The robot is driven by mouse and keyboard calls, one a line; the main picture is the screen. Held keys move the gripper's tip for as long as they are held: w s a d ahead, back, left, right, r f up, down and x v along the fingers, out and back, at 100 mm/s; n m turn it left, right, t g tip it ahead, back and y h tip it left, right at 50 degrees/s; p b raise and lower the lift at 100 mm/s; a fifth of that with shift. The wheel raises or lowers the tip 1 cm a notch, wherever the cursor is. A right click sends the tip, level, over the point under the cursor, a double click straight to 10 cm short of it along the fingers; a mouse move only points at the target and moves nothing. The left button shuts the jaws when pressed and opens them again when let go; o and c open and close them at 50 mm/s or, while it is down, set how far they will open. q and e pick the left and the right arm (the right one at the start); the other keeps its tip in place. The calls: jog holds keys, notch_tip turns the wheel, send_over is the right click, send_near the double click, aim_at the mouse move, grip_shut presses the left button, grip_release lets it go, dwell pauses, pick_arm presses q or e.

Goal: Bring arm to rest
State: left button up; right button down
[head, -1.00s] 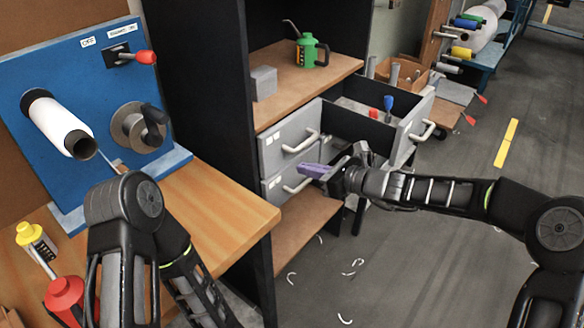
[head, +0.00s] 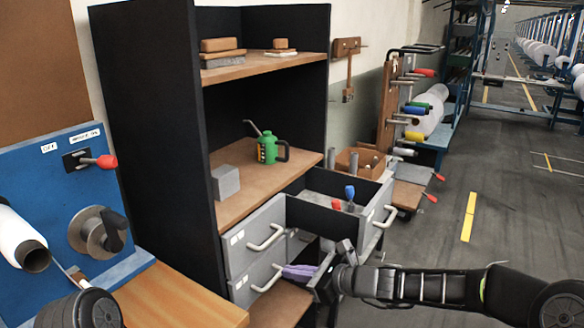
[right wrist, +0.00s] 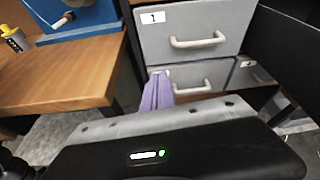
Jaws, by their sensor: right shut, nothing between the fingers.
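My right gripper (head: 299,272) has purple fingers and is shut with nothing between them. In the head view it is in front of the lower drawers of the dark cabinet, close to a lower drawer handle (head: 267,279); whether it touches cannot be told. In the right wrist view the purple fingers (right wrist: 157,92) point at the drawer fronts, below the drawer marked 1 (right wrist: 194,24). My right arm reaches in from the right edge. Only a rounded joint of my left arm shows at the lower left; the left gripper is not in view.
An upper drawer (head: 338,212) stands pulled out, with red-tipped and blue-tipped tools inside. A green oil can (head: 268,150) and a grey block (head: 226,183) sit on the shelf. The blue loom panel (head: 45,190) and wooden bench (head: 175,300) are left. Open floor lies right.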

jog(key=s+d+f+n+g+h, duration=0.25)
jog(key=s+f+n, duration=0.4)
jog(key=f, duration=0.55)
jog(key=s+d+f+n+g+h, duration=0.1)
jog(key=s+d+f+n+h, duration=0.5)
jog(key=f, duration=0.6)
jog(key=s+f+n+g, duration=0.1)
jog(key=s+f+n, duration=0.2)
jog(key=s, duration=0.5)
jog(key=s+a+f+n+g, duration=0.1)
jog(key=s+f+n, duration=0.2)
jog(key=s, duration=0.4)
jog(key=s+f+n+g+y, duration=0.1)
jog(key=s+f+n, duration=0.2)
jog(key=s+f, duration=0.2)
jog(key=s, duration=0.3)
jog(key=shift+s+a+g, duration=0.25)
jog(key=shift+s+g, duration=0.1)
